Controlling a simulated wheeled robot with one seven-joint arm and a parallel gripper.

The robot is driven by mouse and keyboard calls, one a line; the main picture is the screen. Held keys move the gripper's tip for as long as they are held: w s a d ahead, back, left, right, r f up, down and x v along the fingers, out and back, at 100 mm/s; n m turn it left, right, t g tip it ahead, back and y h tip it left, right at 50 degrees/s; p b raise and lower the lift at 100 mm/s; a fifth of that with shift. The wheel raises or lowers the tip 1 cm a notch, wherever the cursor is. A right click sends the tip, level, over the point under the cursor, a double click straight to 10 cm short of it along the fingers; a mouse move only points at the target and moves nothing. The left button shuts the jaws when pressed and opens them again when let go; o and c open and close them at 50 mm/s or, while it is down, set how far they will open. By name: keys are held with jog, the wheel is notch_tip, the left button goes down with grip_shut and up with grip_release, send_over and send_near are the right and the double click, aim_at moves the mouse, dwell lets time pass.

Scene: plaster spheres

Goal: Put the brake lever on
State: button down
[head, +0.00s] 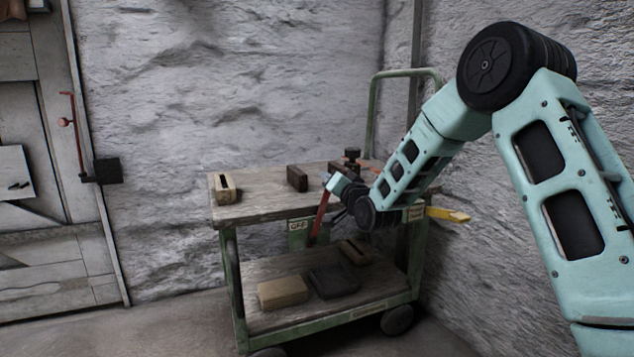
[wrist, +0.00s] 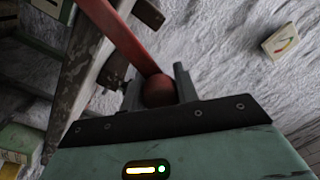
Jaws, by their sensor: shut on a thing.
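The brake lever (head: 320,217) is a red bar at the front of a green-framed cart. It stands steeply, its top leaning slightly right, beside a green plate marked OFF (head: 298,226). A second small plate (head: 415,213) sits at the cart's right front; its text is too small to read surely. My gripper (head: 336,187) is at the lever's upper part. In the wrist view, my gripper (wrist: 157,82) is shut on the lever's round red knob (wrist: 159,91), one finger on each side. The red bar runs from the knob toward the upper left. The lever's lower end is not clear.
A yellow piece (head: 447,214) juts out right. Rough walls stand close behind and right.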

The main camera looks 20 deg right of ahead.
jog(key=shift+d+f+m, duration=0.4)
jog(key=shift+d+m, duration=0.25)
jog(key=shift+d, duration=0.25)
jog(key=shift+d+f+m, duration=0.4)
jog(key=shift+d+m, duration=0.25)
jog(key=shift+d, duration=0.2)
jog(key=c, duration=1.1)
grip_release()
jog(key=shift+d, duration=0.1)
jog(key=s+p, duration=0.1)
jog(key=s, duration=0.4)
jog(key=s+p, duration=0.1)
jog(key=s, duration=0.5)
jog(key=s+f+p, duration=0.1)
jog(key=s+p, duration=0.1)
jog(key=s, duration=0.4)
jog(key=shift+s+d, duration=0.2)
jog(key=shift+s, duration=0.05)
jog(key=shift+a, duration=0.1)
